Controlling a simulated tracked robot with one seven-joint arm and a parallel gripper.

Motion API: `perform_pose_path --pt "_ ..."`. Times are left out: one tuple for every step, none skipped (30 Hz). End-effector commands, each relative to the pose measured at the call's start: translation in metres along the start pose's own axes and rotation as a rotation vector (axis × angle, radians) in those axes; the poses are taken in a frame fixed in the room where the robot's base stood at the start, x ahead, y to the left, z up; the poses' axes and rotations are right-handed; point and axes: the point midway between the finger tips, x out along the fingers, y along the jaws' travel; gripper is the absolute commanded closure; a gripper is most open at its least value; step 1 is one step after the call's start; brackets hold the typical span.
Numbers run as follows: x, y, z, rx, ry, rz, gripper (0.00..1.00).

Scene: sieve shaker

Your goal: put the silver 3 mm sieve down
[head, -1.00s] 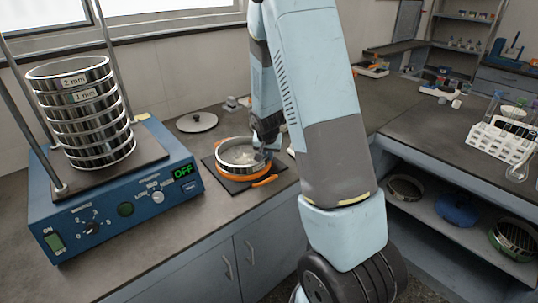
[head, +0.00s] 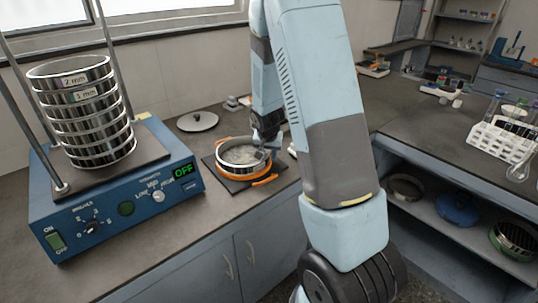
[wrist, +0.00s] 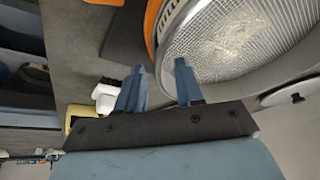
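My gripper (head: 263,148) is at the sieve's right rim. In the wrist view my gripper (wrist: 160,66) shows two blue fingers apart, with a gap between them. The near part of the rim lies at this gap; I cannot tell whether either finger touches it.
A blue shaker (head: 120,205) with a sieve stack (head: 88,110) marked 2 mm and 1 mm stands at left, its display reading OFF. A round lid (head: 197,121) lies behind the mat. A white rack (head: 503,135) and shelved sieves are at right. Bench in front of the lid is clear.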

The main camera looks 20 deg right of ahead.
Motion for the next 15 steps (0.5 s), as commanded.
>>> perform_pose_path --pt "-0.007 -0.001 -0.001 0.000 0.002 -0.002 0.64" --pt "-0.011 -0.001 -0.001 0.000 0.002 -0.002 0.64" --pt "-0.017 -0.001 -0.001 0.000 0.003 -0.002 0.64" --pt "-0.021 -0.001 -0.001 0.000 0.003 -0.003 0.64" --pt "-0.025 -0.001 0.000 0.000 0.002 -0.003 0.64" --pt "-0.032 -0.001 0.000 0.001 0.002 -0.002 0.64" --pt "-0.036 -0.001 -0.001 0.001 0.003 -0.003 0.64" --pt "-0.040 -0.001 0.000 0.001 0.002 -0.002 0.64" --pt "-0.046 0.000 0.000 0.002 0.002 -0.002 0.64" --pt "-0.051 0.000 0.000 0.002 0.002 -0.002 0.64" --pt "-0.055 0.000 0.000 0.002 0.002 -0.002 0.64" --pt "-0.061 0.000 -0.001 0.001 0.002 -0.002 0.64" --pt "-0.065 0.000 -0.001 0.001 0.003 -0.002 0.64" --pt "-0.070 0.000 -0.001 0.001 0.003 -0.002 0.64" --pt "-0.075 0.000 -0.001 0.001 0.002 -0.002 0.64"
